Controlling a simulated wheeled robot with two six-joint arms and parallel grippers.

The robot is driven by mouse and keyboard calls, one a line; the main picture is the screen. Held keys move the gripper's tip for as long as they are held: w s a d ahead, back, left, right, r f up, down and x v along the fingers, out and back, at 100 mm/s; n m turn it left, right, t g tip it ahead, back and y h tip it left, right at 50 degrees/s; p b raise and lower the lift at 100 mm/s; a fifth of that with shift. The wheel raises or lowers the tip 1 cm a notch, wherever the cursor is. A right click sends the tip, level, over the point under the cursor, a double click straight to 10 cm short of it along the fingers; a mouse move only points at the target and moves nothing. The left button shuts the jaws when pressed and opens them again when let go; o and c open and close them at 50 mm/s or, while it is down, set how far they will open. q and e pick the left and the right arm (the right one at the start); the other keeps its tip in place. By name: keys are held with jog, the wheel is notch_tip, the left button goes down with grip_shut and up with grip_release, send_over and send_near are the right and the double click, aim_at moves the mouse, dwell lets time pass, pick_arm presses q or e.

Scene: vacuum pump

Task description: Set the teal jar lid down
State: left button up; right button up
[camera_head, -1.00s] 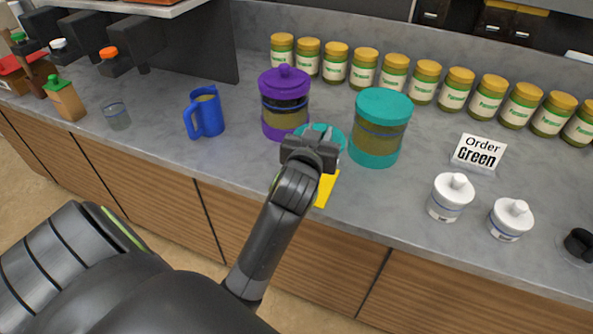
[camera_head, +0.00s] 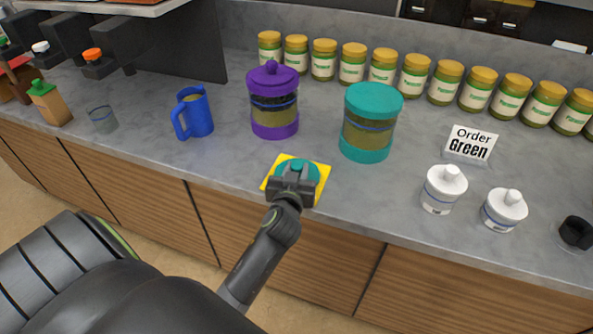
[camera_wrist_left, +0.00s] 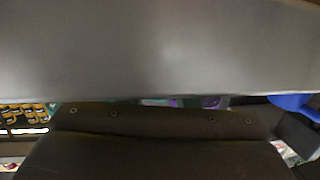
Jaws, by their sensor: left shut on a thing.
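The teal jar lid (camera_head: 297,168) is in my left gripper (camera_head: 293,180), over a yellow square mat (camera_head: 319,172) near the counter's front edge. The gripper is shut on the lid and hides part of it. I cannot tell whether the lid touches the mat. The teal jar (camera_head: 368,125) stands behind and to the right, with no lid knob showing on its teal rim. In the left wrist view, grey and dark surfaces fill most of the picture and the lid cannot be made out. My right gripper does not show.
A purple jar (camera_head: 273,103) and a blue mug (camera_head: 194,113) stand behind the mat. White lidded pots (camera_head: 443,190), an "Order Green" sign (camera_head: 471,144) and a glass (camera_head: 103,119) are also on the counter. Several gold-lidded jars (camera_head: 413,77) line the back.

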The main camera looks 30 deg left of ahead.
pick_arm(q)
jog(key=shift+f, duration=0.15)
jog(key=o, duration=1)
jog(key=shift+c, duration=0.2)
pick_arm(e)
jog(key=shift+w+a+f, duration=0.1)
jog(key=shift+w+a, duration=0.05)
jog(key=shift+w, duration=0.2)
pick_arm(q)
jog(key=shift+r, duration=0.2)
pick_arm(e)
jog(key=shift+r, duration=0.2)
